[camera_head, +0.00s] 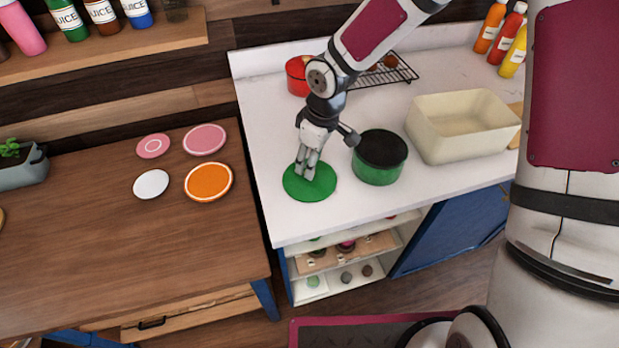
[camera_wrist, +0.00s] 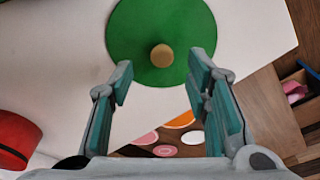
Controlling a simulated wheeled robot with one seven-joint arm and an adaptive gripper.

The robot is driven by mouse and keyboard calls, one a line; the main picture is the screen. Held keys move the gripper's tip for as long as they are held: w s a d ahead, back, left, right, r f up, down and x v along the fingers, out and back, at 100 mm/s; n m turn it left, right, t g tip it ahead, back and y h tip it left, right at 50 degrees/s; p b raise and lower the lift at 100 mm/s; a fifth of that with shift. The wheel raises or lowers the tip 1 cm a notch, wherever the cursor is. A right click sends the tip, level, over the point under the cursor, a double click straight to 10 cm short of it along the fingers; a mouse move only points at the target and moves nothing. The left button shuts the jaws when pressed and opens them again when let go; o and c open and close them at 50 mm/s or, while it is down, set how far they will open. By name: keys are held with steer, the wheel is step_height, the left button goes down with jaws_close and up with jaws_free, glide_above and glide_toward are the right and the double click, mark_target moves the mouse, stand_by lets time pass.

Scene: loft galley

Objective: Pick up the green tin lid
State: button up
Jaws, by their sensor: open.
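The green tin lid (camera_head: 318,190) is a flat green disc lying on the white counter, left of the green tin. In the wrist view the lid (camera_wrist: 130,35) shows at the top middle with a round tan knob (camera_wrist: 162,56) at its centre. My gripper (camera_head: 307,173) points down over the lid in the head view and hides part of it, including the knob. In the wrist view my gripper (camera_wrist: 160,80) is open, its fingers on either side of the line to the knob, with nothing between them. I cannot tell whether the fingertips touch the lid.
The green tin (camera_head: 380,160) with a dark top stands close to the right of my gripper. A cream bin (camera_head: 465,148) is further right, and a red pot (camera_head: 297,78) is behind. The counter's front edge (camera_head: 345,227) lies near the lid. An orange plate (camera_head: 208,182) sits on the wooden table.

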steer(key=shift+a+f, duration=0.2)
steer(key=shift+f, duration=1.6)
jaws_close()
steer(key=shift+r, duration=0.1)
